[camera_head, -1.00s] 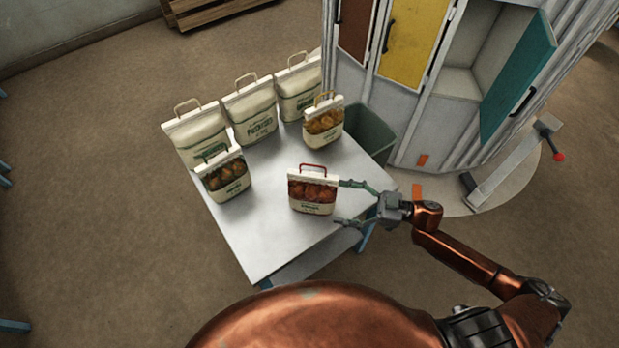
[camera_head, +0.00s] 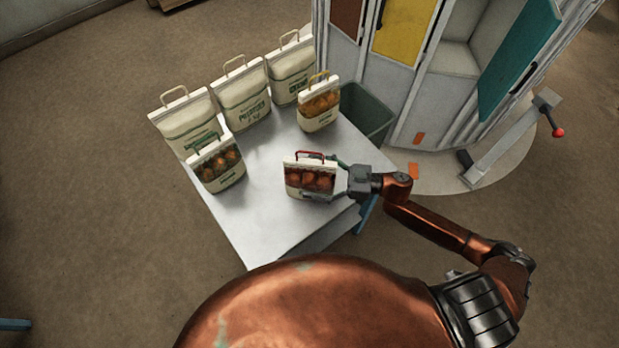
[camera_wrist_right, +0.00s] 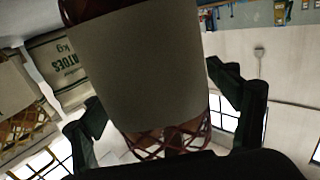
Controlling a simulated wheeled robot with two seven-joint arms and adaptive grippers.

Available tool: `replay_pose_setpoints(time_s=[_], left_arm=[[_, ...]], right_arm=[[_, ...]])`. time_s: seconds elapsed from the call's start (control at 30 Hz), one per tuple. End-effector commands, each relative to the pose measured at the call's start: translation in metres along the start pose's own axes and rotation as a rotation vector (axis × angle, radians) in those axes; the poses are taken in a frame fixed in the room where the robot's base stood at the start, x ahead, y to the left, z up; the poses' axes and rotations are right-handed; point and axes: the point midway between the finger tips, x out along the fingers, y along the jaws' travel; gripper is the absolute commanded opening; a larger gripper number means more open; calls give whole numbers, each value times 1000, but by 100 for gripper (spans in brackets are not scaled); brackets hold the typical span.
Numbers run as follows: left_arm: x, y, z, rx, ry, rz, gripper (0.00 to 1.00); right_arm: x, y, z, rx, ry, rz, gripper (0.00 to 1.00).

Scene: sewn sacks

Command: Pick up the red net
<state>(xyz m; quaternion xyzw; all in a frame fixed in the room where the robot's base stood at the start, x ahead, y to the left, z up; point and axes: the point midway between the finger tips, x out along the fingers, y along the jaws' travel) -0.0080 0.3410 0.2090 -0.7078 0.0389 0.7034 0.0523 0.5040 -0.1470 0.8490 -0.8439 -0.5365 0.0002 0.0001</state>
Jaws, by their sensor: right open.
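The red net (camera_head: 309,180) is a small cream sack with a red handle and a netted window of reddish produce. It stands upright on the table near its right edge. My right gripper (camera_head: 322,178) is open, with one finger on the far side of the sack and one on the near side. In the right wrist view the red net's plain cream side (camera_wrist_right: 140,70) fills the space between the two dark fingers (camera_wrist_right: 165,115). Whether the fingers touch it I cannot tell. My left gripper is not in view.
On the table (camera_head: 262,215) stand a yellow-handled net sack (camera_head: 318,108), a green-handled one (camera_head: 217,165) and several large cream sacks (camera_head: 240,103). A grey-green bin (camera_head: 368,112) and a locker (camera_head: 400,70) stand behind. The table's front is clear.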

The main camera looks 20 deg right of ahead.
Motion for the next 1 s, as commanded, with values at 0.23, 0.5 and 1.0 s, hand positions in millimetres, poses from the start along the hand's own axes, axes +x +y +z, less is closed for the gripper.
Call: replay_pose_setpoints(time_s=[0.23,0.5,1.0], left_arm=[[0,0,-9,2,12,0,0],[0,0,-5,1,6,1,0],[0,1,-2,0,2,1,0]], right_arm=[[6,0,0,0,0,-1,81],[6,0,0,0,0,-1,64],[6,0,0,1,-1,-1,30]])
